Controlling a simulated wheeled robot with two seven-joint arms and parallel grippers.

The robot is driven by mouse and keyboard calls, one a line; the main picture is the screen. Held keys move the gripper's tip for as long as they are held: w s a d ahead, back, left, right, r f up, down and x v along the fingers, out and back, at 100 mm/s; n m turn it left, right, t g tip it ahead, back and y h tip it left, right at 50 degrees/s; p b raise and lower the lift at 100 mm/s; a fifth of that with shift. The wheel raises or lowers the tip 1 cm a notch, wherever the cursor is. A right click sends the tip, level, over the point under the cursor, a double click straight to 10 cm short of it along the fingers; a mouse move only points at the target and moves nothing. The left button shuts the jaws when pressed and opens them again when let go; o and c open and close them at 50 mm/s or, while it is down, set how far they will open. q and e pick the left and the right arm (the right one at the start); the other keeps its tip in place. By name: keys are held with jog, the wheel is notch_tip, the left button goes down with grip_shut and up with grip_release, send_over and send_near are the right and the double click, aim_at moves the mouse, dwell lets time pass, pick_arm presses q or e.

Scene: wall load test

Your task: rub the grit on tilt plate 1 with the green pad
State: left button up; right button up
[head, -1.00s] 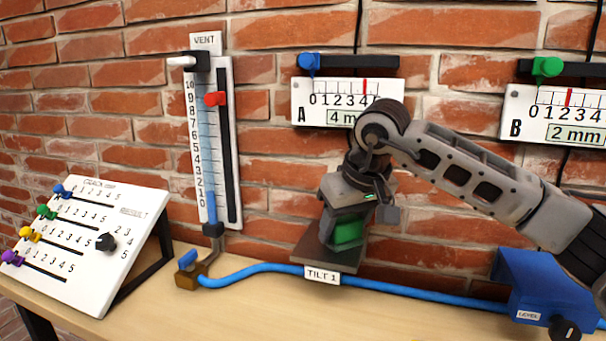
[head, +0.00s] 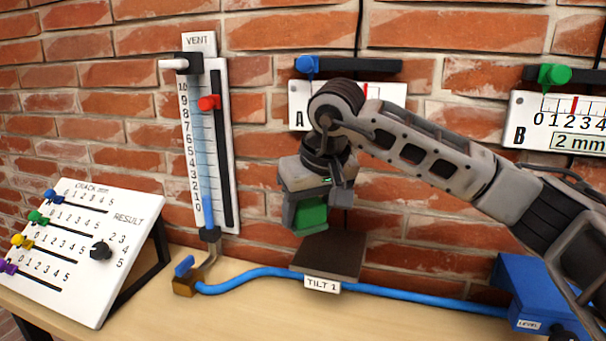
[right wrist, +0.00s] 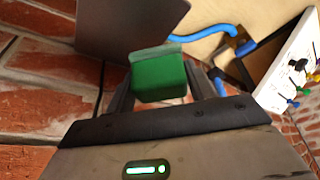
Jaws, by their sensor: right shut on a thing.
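My right gripper (head: 308,212) is shut on the green pad (head: 311,214). The pad also shows between the fingers in the right wrist view (right wrist: 158,78). Gripper and pad are up and to the left of tilt plate 1 (head: 335,255), a dark brown plate labelled TILT 1 on the bench by the wall. The pad looks clear of the plate. The plate shows in the right wrist view (right wrist: 125,25) beyond the pad. I see no grit on the visible part of the plate. My left gripper is not in view.
A blue hose (head: 262,271) runs along the bench past the plate's front. The vent gauge (head: 208,140) is on the wall to the left, close to my gripper. The crack board (head: 80,245) stands at far left. A blue level unit (head: 530,285) is at right. Gauge A (head: 300,105) is partly hidden by my arm.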

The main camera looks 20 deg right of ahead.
jog(key=shift+r, duration=0.65)
notch_tip(320, 180, up, 3)
jog(key=p, duration=0.2)
jog(key=shift+p, duration=0.35)
jog(key=shift+r, duration=0.2)
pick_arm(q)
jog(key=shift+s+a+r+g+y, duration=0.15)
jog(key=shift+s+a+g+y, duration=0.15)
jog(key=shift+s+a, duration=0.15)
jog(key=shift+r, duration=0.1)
pick_arm(e)
jog(key=shift+f, duration=0.1)
